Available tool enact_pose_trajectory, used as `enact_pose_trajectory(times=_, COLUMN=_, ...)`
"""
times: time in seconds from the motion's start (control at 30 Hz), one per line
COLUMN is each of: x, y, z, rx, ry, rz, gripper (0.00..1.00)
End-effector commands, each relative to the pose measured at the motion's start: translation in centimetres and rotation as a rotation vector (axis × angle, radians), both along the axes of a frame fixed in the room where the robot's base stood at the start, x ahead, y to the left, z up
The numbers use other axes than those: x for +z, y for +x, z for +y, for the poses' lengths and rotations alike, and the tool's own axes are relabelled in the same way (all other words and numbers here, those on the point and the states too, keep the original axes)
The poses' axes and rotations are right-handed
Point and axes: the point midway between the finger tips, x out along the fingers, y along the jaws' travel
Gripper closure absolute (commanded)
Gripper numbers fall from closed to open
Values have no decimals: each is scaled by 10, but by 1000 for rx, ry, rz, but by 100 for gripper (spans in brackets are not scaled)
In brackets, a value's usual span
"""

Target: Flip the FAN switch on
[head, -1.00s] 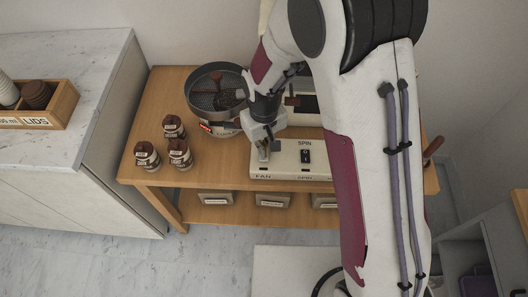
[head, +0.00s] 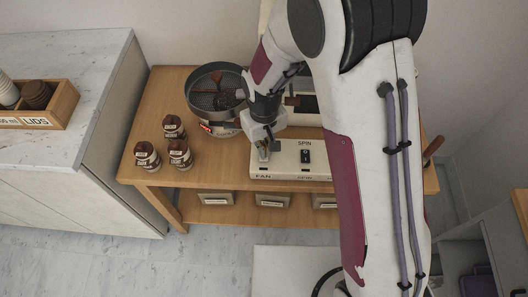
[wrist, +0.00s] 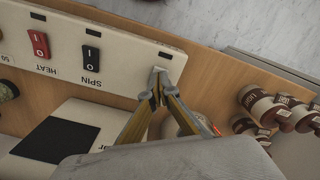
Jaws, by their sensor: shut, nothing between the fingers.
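The white control panel (head: 287,172) runs along the front of the wooden cart, with FAN lettering at its left end and SPIN beside it. My gripper (head: 263,153) is over the FAN end, fingers pointing down. In the wrist view the shut, empty fingertips (wrist: 157,76) are at the panel's FAN end and cover the FAN switch, so its position is hidden. I cannot tell if they touch it. The black SPIN switch (wrist: 90,56) and red HEAT switch (wrist: 39,44) show clear of the fingers.
A round roaster pan (head: 202,103) stands behind the panel, left of my gripper, with a red-lit display on its front. Several brown jars (head: 147,156) stand at the cart's left. Labelled bins (head: 272,201) are on the shelf below. Space in front of the panel is clear.

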Motion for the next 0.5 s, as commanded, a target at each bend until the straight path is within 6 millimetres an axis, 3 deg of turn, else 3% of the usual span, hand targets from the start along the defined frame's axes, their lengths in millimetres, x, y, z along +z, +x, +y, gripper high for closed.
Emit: enact_pose_trajectory(times=0.5, x=-5, y=0, z=0, rx=0, ry=0, rz=1, gripper=100)
